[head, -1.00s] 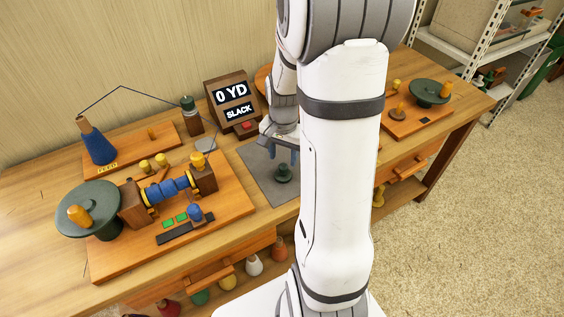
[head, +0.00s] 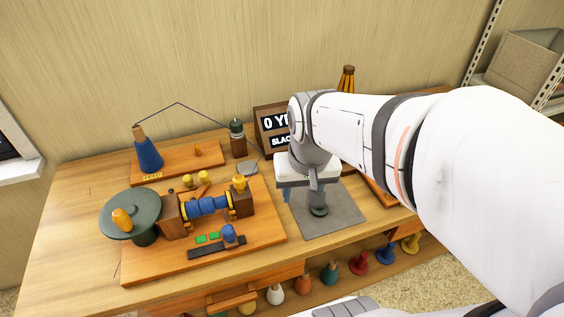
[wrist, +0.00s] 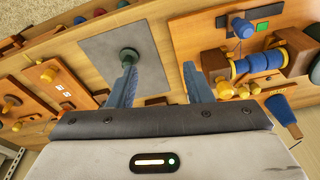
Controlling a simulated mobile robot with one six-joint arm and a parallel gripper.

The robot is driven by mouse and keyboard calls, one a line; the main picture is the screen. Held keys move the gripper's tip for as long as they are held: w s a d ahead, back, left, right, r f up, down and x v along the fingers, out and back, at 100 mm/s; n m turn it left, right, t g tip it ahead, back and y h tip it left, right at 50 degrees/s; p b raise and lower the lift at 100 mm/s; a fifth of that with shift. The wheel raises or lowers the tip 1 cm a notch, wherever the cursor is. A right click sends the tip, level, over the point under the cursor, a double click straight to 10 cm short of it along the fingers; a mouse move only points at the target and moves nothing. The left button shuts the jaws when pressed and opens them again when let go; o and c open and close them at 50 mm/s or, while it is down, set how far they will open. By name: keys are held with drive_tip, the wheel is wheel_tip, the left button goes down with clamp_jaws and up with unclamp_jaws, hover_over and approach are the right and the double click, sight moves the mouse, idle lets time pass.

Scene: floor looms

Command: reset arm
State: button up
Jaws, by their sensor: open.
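My gripper (head: 302,192) hangs over the bench at the left side of the grey mat (head: 343,222). In the wrist view my gripper (wrist: 160,82) shows two blue fingers spread apart with nothing between them. A small dark green knobbed piece (head: 319,211) stands on the mat, just below and right of the gripper in the head view. My arm reaches in from the right and hides part of the bench and display.
Left of the mat is a winder with a blue spool (head: 207,206) and a dark green wheel (head: 130,208). Behind stand a blue yarn cone (head: 148,153), a threaded post (head: 237,138) and a display box (head: 270,122). Coloured cones (head: 358,264) sit below the benchtop.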

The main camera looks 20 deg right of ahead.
drive_tip(key=shift+s+a+r+n, duration=0.1)
drive_tip(key=shift+s+a+n, duration=0.35)
drive_tip(key=shift+s, duration=0.15)
drive_tip(key=shift+s+a+r+n, duration=0.1)
drive_tip(key=shift+s+a+n, duration=0.35)
drive_tip(key=shift+s, duration=0.15)
drive_tip(key=shift+d, duration=0.1)
